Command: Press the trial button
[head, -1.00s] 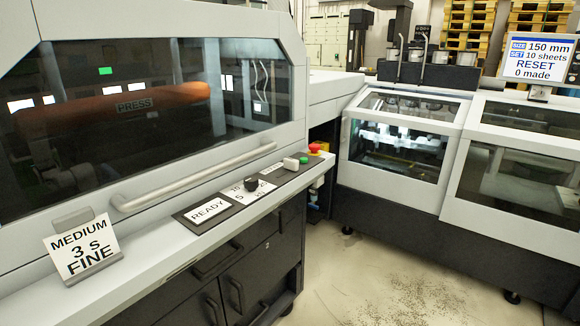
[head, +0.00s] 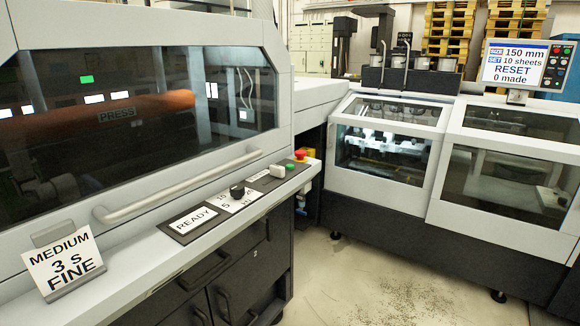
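No button is readably labelled as the trial button. The press machine's control strip (head: 180,239) carries a READY plate (head: 193,220), a black knob (head: 237,190) on a white dial plate (head: 236,200), a white block (head: 277,171), a small green button (head: 290,166) and a red mushroom button (head: 300,154) on a yellow base. A small label between the knob and the white block is too small to read. My gripper is in no part of the head view.
The press (head: 128,120) has a long handle below its dark window. A sign (head: 64,264) reads MEDIUM, 3 s, FINE. A second machine (head: 385,170) stands right. A screen (head: 514,66) reads 150 mm, 10 sheets, RESET, 0 made, beside a button panel (head: 557,65).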

